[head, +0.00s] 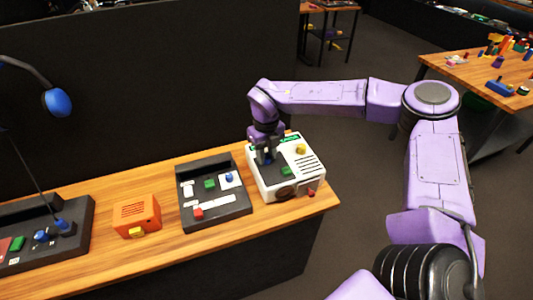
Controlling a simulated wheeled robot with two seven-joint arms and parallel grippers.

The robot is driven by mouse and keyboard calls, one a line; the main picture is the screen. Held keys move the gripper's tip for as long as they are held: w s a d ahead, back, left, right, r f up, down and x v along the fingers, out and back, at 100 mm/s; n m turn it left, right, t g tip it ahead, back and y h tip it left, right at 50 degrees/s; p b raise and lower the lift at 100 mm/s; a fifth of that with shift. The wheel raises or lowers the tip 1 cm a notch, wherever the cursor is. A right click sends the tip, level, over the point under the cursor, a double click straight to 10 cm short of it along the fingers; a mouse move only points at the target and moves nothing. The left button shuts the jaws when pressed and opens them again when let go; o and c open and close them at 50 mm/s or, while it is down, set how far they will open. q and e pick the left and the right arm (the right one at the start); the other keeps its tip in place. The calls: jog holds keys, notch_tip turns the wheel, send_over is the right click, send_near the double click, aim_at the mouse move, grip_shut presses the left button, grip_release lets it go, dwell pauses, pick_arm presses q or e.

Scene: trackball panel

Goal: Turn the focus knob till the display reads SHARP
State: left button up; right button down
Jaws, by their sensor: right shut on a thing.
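The white panel (254,178) stands at the right end of the wooden counter. My right gripper (267,160) points down onto its upper left part and is shut on what I take to be the focus knob, which the fingers and wrist hide. A green display strip (290,139) shows along the panel's back edge, partly behind my gripper. Its text is too small to read. My left gripper is not in view.
The panel also carries a yellow part (300,149), a green part (287,171) and a red part (311,192). A black control box (213,213) stands just left, then an orange box (137,215). A dark partition (130,90) rises behind the counter.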

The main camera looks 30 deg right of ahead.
aim_at(266, 156)
jog(key=c, duration=0.8)
grip_release()
jog(key=shift+r, duration=0.1)
notch_tip(266, 156, up, 10)
jog(key=shift+r+b, duration=0.2)
jog(key=shift+b, duration=0.55)
